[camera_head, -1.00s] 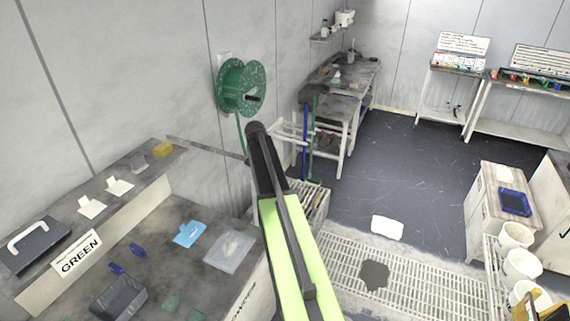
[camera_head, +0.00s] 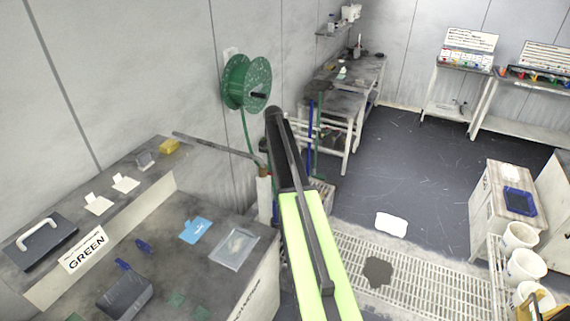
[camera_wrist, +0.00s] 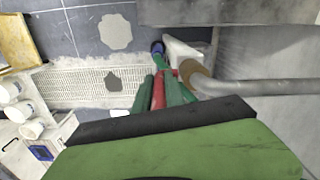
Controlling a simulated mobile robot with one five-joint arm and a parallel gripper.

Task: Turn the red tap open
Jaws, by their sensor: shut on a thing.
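In the wrist view the red tap (camera_wrist: 158,92) shows as a narrow red piece between the green fingers of my gripper (camera_wrist: 160,94). The gripper is shut on it. Beside it on the right is a brass-brown fitting (camera_wrist: 196,80) at the end of a grey pipe (camera_wrist: 265,87). In the head view the pipe (camera_head: 215,144) runs from the back ledge to a pale upright piece (camera_head: 264,198) beside my arm. There my arm hides the gripper and the red tap.
A green hose reel (camera_head: 246,83) hangs on the wall behind the pipe. A dark bench with a GREEN sign (camera_head: 87,249) fills the lower left. A floor grating (camera_head: 415,272) lies right of my arm. White buckets (camera_head: 520,236) stand at the far right.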

